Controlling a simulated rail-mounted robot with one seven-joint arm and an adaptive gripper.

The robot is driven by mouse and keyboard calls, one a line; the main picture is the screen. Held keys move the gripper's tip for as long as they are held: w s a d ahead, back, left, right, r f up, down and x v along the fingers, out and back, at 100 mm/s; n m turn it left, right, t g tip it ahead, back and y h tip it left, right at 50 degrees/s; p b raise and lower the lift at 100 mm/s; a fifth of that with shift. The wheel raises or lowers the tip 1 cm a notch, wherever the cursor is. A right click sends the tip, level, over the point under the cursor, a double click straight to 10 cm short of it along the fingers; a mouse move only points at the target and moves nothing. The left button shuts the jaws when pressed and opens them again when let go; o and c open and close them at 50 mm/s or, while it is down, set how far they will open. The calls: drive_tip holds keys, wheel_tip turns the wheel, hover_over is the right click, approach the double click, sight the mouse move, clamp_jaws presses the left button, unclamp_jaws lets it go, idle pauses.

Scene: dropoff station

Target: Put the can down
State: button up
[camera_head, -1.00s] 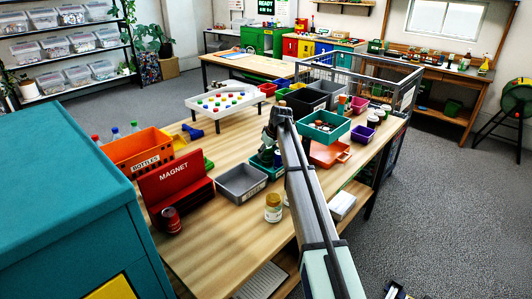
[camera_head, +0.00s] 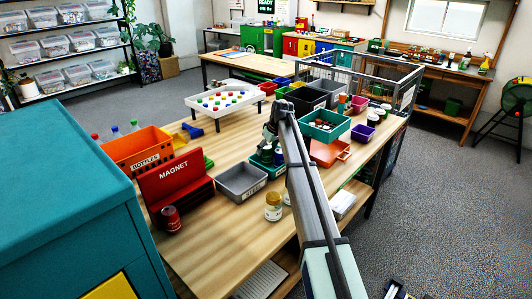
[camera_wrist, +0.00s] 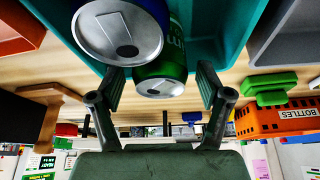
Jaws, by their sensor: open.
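A green can (camera_wrist: 162,66) stands in a teal bin (camera_wrist: 215,25) in the wrist view, which looks upside down. My gripper (camera_wrist: 162,80) is open, with one finger on each side of the green can; whether the fingers touch it I cannot tell. A blue can (camera_wrist: 118,32) is close beside the green can, larger in view, in the same bin. In the head view the teal bin (camera_head: 259,169) is on the wooden table, left of my arm, which partly hides it. The cans are mostly hidden there.
A grey bin (camera_head: 240,183) stands left of the teal bin. A jar (camera_head: 273,207) and a dark red can (camera_head: 171,218) stand at the near side. Clear table lies between them.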

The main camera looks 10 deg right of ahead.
drive_tip(key=b+v, duration=0.1)
drive_tip(key=v, duration=0.9)
drive_tip(key=shift+r, duration=0.15)
